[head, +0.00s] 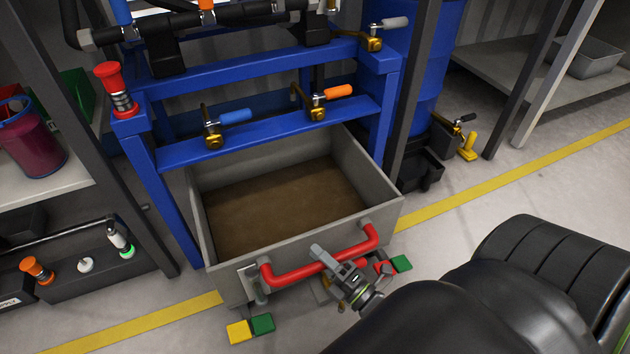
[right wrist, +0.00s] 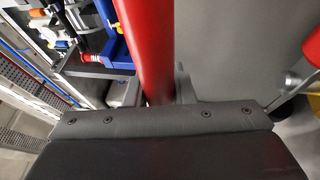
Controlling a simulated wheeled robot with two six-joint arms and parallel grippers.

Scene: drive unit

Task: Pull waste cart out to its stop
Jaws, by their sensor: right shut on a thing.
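The waste cart (head: 222,283) is a grey open-topped box with a brown bottom. In the head view it juts out from under the blue frame (head: 270,140), its back part still beneath the frame. A red bar handle (head: 290,275) runs across its front. My right gripper (head: 330,262) is shut on the handle near its middle. The red handle also fills the upper middle of the right wrist view (right wrist: 147,50), with the grey cart front beside it. My left gripper is not in view.
A yellow floor line (head: 480,190) passes by the cart. Shelves stand on both sides. Floor in front is partly hidden by my arm.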

